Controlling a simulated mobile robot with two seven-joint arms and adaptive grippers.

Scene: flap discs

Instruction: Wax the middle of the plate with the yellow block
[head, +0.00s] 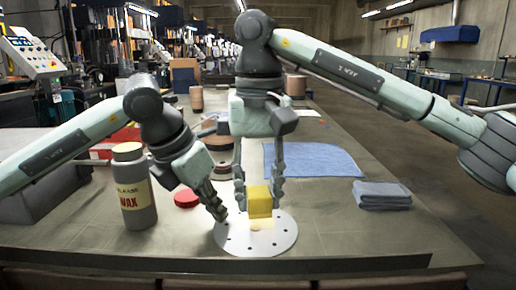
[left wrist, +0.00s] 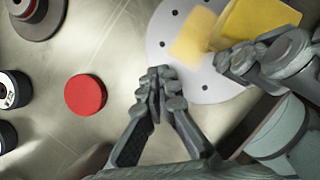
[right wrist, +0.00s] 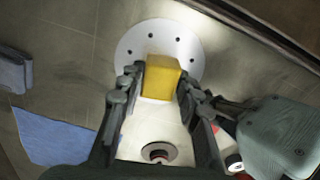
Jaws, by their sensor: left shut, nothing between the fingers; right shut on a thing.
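The yellow block (head: 259,201) is between the fingers of my right gripper (head: 258,190), over the middle of the round plate (head: 282,240). In the right wrist view the block (right wrist: 161,77) sits between both fingertips. The light grey plate (left wrist: 165,35) has small dark holes around it. A pale yellow patch (left wrist: 192,45) shows on the plate beside the block (left wrist: 258,22). My left gripper (head: 218,210) is shut and empty at the plate's left edge; its closed fingertips (left wrist: 162,85) show in the left wrist view. Whether the block touches the plate is hard to tell.
A grey wax bottle (head: 136,190) stands at the left, with a red round lid (head: 187,198) lying between it and the plate. A blue cloth (head: 315,160) lies behind, and a folded grey cloth (head: 382,195) to the right. The table's front right is clear.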

